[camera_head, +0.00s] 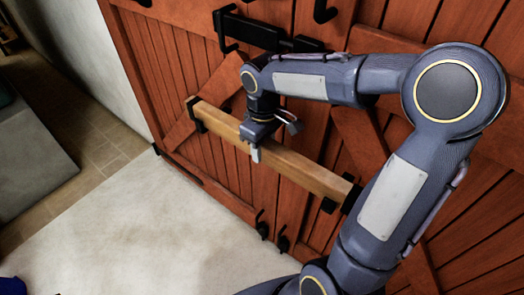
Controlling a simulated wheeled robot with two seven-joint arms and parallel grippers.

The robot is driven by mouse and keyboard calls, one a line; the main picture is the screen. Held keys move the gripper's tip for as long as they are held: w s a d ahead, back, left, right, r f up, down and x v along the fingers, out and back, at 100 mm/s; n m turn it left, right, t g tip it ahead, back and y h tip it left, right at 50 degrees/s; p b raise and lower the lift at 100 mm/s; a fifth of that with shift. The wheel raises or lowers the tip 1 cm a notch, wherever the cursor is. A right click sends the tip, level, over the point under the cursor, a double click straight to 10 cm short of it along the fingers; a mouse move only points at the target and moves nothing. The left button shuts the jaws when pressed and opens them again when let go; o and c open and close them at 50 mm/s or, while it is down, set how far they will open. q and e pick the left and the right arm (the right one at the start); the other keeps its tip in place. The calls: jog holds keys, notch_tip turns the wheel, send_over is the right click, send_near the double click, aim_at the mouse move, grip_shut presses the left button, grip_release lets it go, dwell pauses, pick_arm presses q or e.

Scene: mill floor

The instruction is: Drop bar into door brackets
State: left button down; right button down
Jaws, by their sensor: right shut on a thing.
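A long wooden bar (305,172) lies across the red plank door (190,65), sloping down to the right in the picture. Its left end is at a black bracket (194,113) and its right end is at another black bracket (351,197). The bar appears to sit at both brackets, but I cannot tell whether it is fully seated. My right gripper (270,140) is shut on the bar left of its middle, with one finger in front and the other on the far side. My left gripper is not in view.
A black latch (250,32) is fixed to the door above the bar. Black hooks (262,226) hang low on the door, and another hook (324,11) is at the top. Pale floor (150,235) in front of the door is clear. A grey block (35,155) stands at the left.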

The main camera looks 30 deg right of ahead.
jog(key=shift+w, duration=0.1)
jog(key=shift+f, duration=0.1)
jog(key=c, duration=0.9)
grip_release()
